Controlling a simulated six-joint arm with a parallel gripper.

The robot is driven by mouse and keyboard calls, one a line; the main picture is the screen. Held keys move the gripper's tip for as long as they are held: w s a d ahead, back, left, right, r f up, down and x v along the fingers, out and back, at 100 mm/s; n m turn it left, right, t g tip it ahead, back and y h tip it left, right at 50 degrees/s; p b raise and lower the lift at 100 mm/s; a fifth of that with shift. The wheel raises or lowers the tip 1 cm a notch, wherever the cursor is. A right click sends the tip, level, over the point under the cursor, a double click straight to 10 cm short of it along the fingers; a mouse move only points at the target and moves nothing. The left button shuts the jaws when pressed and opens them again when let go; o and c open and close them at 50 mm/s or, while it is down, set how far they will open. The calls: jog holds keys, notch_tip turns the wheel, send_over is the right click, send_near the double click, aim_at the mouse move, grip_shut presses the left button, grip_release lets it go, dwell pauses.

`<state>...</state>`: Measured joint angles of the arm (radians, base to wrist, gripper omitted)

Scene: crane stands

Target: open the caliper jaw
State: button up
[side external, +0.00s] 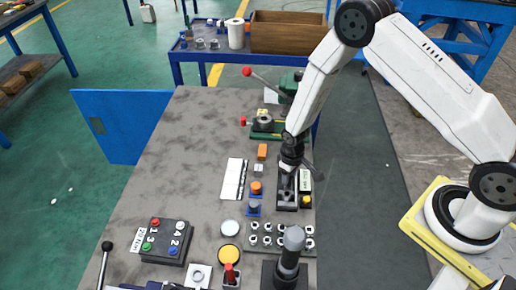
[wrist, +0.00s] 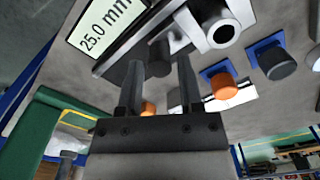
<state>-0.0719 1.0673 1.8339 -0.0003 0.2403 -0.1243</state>
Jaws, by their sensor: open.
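The caliper shows in the wrist view as a dark base with a pale metal part and a display (wrist: 98,25) reading 25.0 mm at the upper left. In the side view the caliper (side external: 287,196) lies near the right edge of the table, partly hidden by my arm. My gripper (wrist: 160,63) is open, with its two dark fingers pointing toward the caliper. A dark round knob (wrist: 160,57) appears between the fingertips; I cannot tell whether they touch it. In the side view my gripper (side external: 291,163) is low over the caliper and its fingertips are hard to make out.
An orange knob (wrist: 224,86) and a dark knob (wrist: 275,62) on blue bases stand near the caliper. A green vise-like device (side external: 265,128) with a red-tipped lever is behind. A button box (side external: 165,241) sits front left. The table's left middle (side external: 185,160) is clear.

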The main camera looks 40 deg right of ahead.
jog(key=shift+f, duration=0.7)
jog(key=shift+c, duration=0.2)
grip_shut()
dwell(1.0)
